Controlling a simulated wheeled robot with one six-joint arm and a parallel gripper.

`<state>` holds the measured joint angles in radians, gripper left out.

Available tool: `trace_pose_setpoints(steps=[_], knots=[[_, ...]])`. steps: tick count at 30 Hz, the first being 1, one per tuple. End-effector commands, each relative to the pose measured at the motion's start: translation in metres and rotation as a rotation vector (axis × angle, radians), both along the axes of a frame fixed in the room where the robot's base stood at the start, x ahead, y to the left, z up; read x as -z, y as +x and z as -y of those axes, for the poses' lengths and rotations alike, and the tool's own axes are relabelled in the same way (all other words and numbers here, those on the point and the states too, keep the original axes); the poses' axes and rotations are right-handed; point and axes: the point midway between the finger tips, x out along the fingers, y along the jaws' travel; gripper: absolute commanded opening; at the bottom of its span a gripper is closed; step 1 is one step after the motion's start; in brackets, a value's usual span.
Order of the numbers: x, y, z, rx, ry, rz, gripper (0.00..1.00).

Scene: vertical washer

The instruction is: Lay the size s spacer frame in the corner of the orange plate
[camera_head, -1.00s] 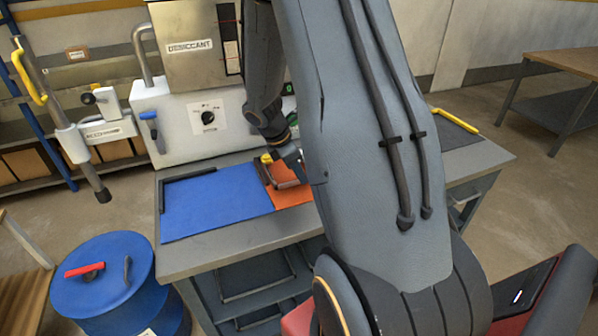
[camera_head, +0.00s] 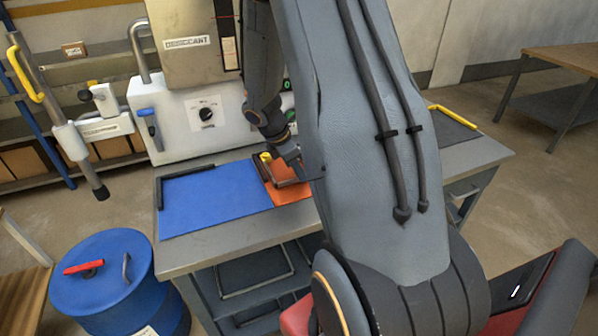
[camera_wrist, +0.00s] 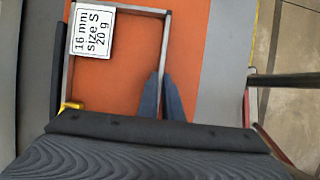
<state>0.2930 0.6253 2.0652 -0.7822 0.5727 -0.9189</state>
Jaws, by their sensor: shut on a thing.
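The size s spacer frame (camera_wrist: 118,8) is a thin grey rectangular frame with a white label reading "16 mm size S 20 g". In the wrist view it is over the orange plate (camera_wrist: 120,80); I cannot tell whether it touches the plate. My gripper (camera_wrist: 161,78) is shut on the frame's right-hand bar. In the head view the orange plate (camera_head: 292,193) lies right of a blue plate, and my arm hides part of it. A dark edge bar (camera_wrist: 58,60) runs along the plate's left side, close beside the frame. A yellow piece (camera_wrist: 70,106) shows near the frame's lower left.
The blue plate (camera_head: 215,200) with a dark corner bar fills the table's left part. A white machine with a dial (camera_head: 206,114) stands behind. A dark plate with a yellow bar (camera_head: 453,115) is at the right. A blue drum (camera_head: 105,280) stands at the front left.

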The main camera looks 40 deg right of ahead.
Motion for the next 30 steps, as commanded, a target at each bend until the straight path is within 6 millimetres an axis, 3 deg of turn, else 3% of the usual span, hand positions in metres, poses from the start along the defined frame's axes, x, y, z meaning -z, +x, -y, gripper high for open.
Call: trace_pose_setpoints(steps=[30], knots=[[-0.0005,0.0084,-0.0047,0.001,0.000,0.001,0.00]])
